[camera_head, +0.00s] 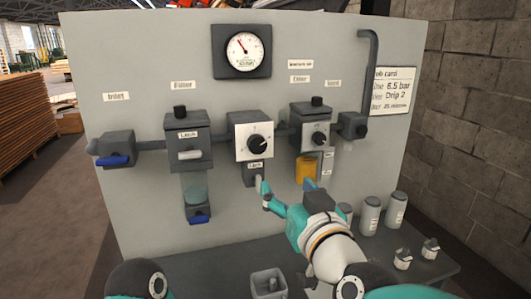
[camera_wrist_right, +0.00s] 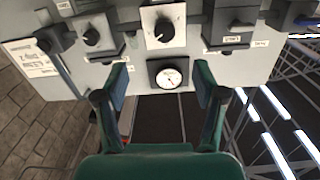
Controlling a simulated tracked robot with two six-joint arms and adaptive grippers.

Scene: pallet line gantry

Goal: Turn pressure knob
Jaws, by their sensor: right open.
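The black knob with a white dial plate (camera_head: 257,142) is on the middle grey block below the round gauge (camera_head: 244,51). I take it as the pressure knob; it also shows at the top of the right wrist view (camera_wrist_right: 163,30). A second, smaller knob (camera_head: 319,138) is on the block to its right, above a yellow bowl. My right gripper (camera_head: 285,186) is open and empty, below and slightly right of the middle knob, apart from it. In the right wrist view, its fingers (camera_wrist_right: 161,78) are spread with the gauge between them. My left gripper is out of view.
A job card (camera_head: 391,88) at the panel's right reads 6.5 bar and Drip 2. A blue-handled valve (camera_head: 116,161) and a filter block (camera_head: 188,140) are left. Several grey canisters (camera_head: 371,215) and a small open box (camera_head: 268,283) stand on the bench below.

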